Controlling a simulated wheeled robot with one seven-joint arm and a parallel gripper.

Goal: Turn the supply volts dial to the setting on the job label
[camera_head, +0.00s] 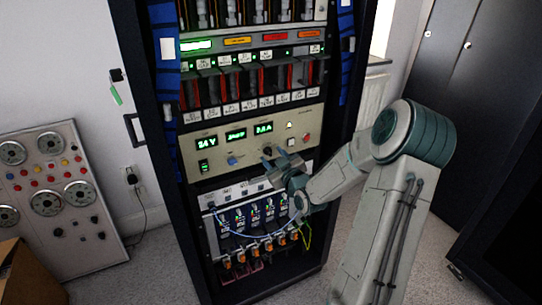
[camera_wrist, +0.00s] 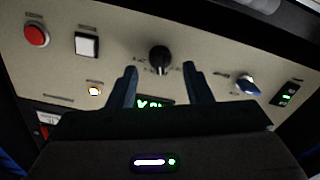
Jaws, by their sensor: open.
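A beige instrument panel (camera_head: 215,170) in the rack has green displays; the left one (camera_head: 206,142) reads about 24 V. A black dial (camera_head: 267,151) sits below the right display, and a blue knob (camera_head: 232,160) is left of it. In the wrist view the black dial (camera_wrist: 160,56) lies between and beyond the two fingertips of my open gripper (camera_wrist: 160,70), with the blue knob (camera_wrist: 248,85) to the right. In the head view my gripper (camera_head: 277,165) is just in front of the black dial. Contact cannot be told. Dial lettering and a job label are not readable.
A red button (camera_head: 306,138) and a white square button (camera_wrist: 87,45) are beside the dial. Below the panel are modules with orange connectors (camera_head: 268,246) and loose cables. A gauge panel (camera_head: 60,200) leans at left, and a dark cabinet (camera_head: 480,80) stands at right.

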